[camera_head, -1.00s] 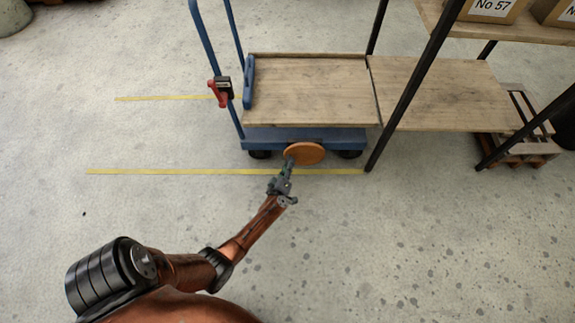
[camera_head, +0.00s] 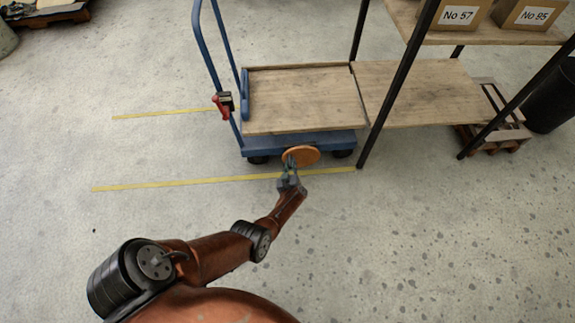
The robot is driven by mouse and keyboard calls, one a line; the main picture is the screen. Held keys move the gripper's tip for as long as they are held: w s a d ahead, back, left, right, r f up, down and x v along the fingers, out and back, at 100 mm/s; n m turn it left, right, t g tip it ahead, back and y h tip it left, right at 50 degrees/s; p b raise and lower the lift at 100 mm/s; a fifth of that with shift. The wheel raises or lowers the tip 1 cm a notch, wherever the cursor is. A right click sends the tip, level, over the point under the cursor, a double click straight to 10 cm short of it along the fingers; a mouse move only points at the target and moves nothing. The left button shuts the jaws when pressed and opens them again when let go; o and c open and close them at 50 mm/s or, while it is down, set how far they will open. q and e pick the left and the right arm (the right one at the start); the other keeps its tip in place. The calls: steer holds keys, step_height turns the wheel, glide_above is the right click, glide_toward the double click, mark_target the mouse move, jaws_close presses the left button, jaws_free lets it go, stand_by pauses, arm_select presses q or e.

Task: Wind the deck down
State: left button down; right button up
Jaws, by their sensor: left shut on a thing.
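The trolley's wooden deck (camera_head: 305,98) lies level over a blue base (camera_head: 290,144) with black castors. Its right edge meets a wooden shelf board of about the same height. An orange round handwheel (camera_head: 303,155) sits on the front side of the base. My left gripper (camera_head: 290,166) is shut at the wheel's left part, and its fingers cover some of that rim. The exact grip on the rim is small and partly hidden. My right gripper is out of view.
A black-framed rack with a lower shelf (camera_head: 425,92) stands right of the trolley. Boxes marked No 57 (camera_head: 459,16) and No 85 (camera_head: 533,15) are on its upper shelf. A red-and-black device (camera_head: 223,104) is on the blue handle. Yellow floor lines (camera_head: 165,184) flank the trolley; floor in front is clear.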

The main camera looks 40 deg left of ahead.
arm_select(q)
steer(key=shift+w+d+r, duration=0.1)
steer(key=shift+w+r, duration=0.05)
stand_by(0.4)
steer(key=c, duration=1.8)
jaws_free()
steer(key=shift+c, duration=0.2)
steer(key=shift+s+d+r, duration=0.1)
steer(key=shift+s+d, duration=0.1)
steer(key=shift+d, duration=0.45)
steer(key=shift+s+d+r, duration=0.15)
steer(key=shift+s+r, duration=0.05)
steer(key=shift+s, duration=0.25)
steer(key=shift+s+d+r, duration=0.15)
steer(key=shift+s, duration=0.3)
steer(key=shift+v, duration=2.3)
